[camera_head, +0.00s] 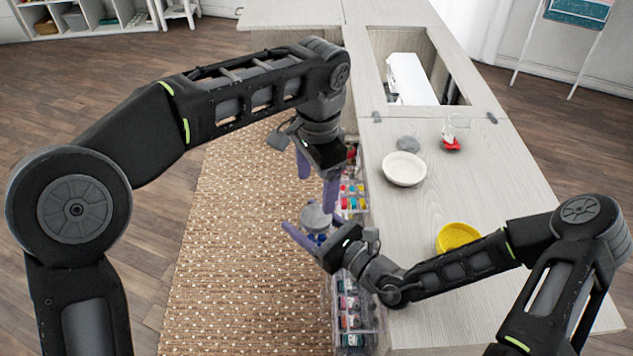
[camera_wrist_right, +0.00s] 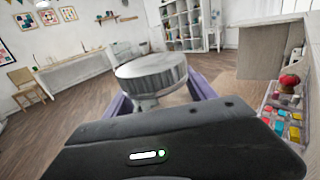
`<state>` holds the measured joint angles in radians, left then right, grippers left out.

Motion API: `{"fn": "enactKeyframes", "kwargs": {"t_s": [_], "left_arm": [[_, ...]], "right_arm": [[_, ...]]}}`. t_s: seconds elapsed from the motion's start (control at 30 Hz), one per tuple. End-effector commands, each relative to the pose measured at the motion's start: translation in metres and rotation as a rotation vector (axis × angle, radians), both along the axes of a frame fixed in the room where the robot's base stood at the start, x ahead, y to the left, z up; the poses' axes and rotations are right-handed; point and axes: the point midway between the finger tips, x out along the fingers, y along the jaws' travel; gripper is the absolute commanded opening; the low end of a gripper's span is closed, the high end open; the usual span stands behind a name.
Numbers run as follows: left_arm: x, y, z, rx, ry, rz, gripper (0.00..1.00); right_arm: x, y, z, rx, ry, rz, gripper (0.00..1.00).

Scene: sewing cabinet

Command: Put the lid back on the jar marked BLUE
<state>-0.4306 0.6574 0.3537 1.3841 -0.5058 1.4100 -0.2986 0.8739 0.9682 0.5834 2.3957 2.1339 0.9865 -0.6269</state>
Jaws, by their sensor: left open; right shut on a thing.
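A small glass jar (camera_head: 318,238) with blue contents is held upright by my right gripper (camera_head: 311,231), in the air beside the cabinet's left edge. A round grey metal lid (camera_head: 316,217) sits on the jar's mouth; the lid also shows in the right wrist view (camera_wrist_right: 152,72), over the clear jar neck (camera_wrist_right: 146,104). I cannot tell if it is fully seated, and no BLUE marking is readable. The right gripper's purple fingers are shut around the jar. My left gripper (camera_head: 317,190) is open and empty just above the lid, its fingers pointing down.
The cabinet top (camera_head: 430,200) holds a white bowl (camera_head: 404,169), a yellow bowl (camera_head: 458,236), a grey round piece (camera_head: 408,144) and a clear glass with something red (camera_head: 452,144). Racks of coloured items (camera_head: 352,200) line the cabinet's left side. A woven rug (camera_head: 235,230) covers the floor.

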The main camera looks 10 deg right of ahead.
Motion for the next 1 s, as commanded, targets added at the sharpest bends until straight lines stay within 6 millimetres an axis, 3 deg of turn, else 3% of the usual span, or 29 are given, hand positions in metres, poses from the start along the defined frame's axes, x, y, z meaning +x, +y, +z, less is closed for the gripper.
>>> {"fn": "enactKeyframes", "kwargs": {"t_s": [0.2, 0.43, 0.6, 1.0], "left_arm": [[-0.0004, 0.0006, -0.0001, -0.018, 0.004, 0.559, 0.77], [-0.0017, -0.0008, -0.0001, -0.024, 0.004, 0.959, 0.77], [-0.0018, -0.0007, -0.0001, -0.025, 0.002, 1.07, 0.77], [-0.0018, -0.0006, -0.0017, -0.024, 0.002, 1.08, 0.77]], "right_arm": [[0.0, 0.0001, 0.0005, 0.001, -0.001, 0.0, 0.0], [0.0, 0.0001, 0.0005, 0.001, -0.001, 0.0, 0.0], [0.0, 0.0001, 0.0005, 0.001, -0.001, 0.0, 0.0], [0.0, 0.0001, 0.0005, 0.001, -0.001, 0.0, 0.0]]}}
